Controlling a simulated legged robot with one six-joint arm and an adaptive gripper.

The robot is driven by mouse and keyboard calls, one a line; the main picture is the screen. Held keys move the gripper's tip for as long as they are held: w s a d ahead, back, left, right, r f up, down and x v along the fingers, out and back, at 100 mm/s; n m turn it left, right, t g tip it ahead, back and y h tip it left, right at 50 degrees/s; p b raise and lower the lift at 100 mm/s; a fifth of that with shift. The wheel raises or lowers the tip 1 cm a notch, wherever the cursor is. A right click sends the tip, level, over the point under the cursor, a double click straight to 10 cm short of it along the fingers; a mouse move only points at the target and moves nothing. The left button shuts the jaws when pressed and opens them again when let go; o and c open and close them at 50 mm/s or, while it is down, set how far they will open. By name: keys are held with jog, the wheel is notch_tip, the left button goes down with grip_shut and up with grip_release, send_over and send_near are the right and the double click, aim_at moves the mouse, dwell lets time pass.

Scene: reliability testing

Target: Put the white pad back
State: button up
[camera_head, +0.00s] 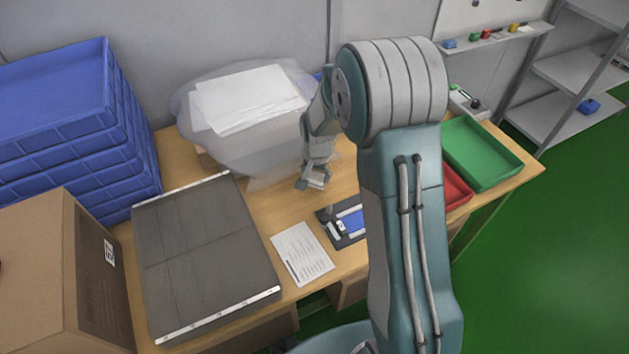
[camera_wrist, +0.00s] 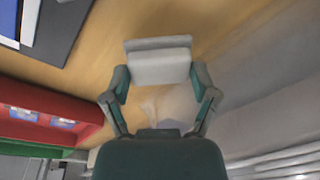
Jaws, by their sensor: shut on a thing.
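My gripper (camera_head: 313,182) hangs over the wooden table in the head view, left of my large arm link. In the wrist view my gripper (camera_wrist: 161,78) has its two fingers against the sides of a small white block, which I take to be the white pad (camera_wrist: 159,66). The pad is held between the fingertips over bare wood; whether it touches the table I cannot tell. In the head view the pad is too small to make out clearly. A dark board with a blue part (camera_head: 350,221) lies on the table in front of the gripper.
A plastic-wrapped pile topped with white sheets (camera_head: 248,97) stands close behind left. A printed paper (camera_head: 302,254) and a large grey panel (camera_head: 205,262) lie left. A red tray (camera_head: 456,190) and a green tray (camera_head: 481,152) are right. Blue crates (camera_head: 60,90) stack far left.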

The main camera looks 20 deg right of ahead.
aim_at(314, 177)
jog(key=f, duration=0.2)
jog(key=shift+a+f, duration=0.2)
jog(key=shift+f, duration=0.2)
jog(key=shift+a+f, duration=0.15)
jog(key=shift+f, duration=0.1)
jog(key=shift+a, duration=0.15)
jog(key=o, duration=1.1)
jog(key=shift+o, duration=0.2)
jog(key=shift+d, duration=0.25)
jog(key=shift+r, duration=0.1)
